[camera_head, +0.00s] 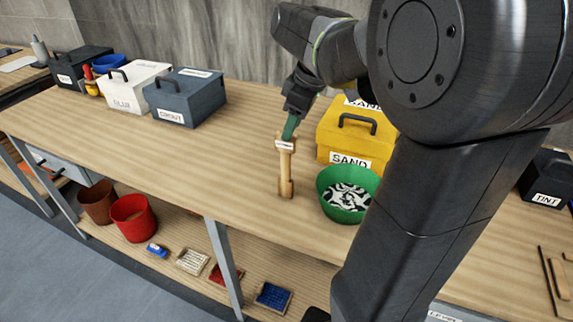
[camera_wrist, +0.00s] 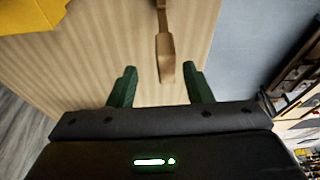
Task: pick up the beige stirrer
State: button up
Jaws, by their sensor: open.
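The beige stirrer (camera_head: 286,172) lies on the wooden workbench, left of the yellow box and the green bowl. My gripper (camera_head: 289,130) is at the labelled far end in the head view. In the wrist view my gripper (camera_wrist: 159,84) has its two green fingers spread apart. The stirrer (camera_wrist: 165,50) shows there beyond the fingertips, roughly in line with the gap between them. Whether the fingers touch it cannot be told.
The yellow SAND box (camera_head: 346,130) and a green bowl (camera_head: 345,202) with black-and-white contents stand close on the right. A dark blue box (camera_head: 186,98) and a white box (camera_head: 132,88) stand at the back left. The bench top (camera_head: 180,150) left of the stirrer is clear.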

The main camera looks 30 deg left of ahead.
aim_at(283, 149)
jog(key=x, duration=0.7)
jog(key=shift+s+f+p, duration=0.25)
jog(key=shift+s+p, duration=0.05)
jog(key=shift+s, duration=0.1)
jog(key=shift+c, duration=0.3)
grip_shut()
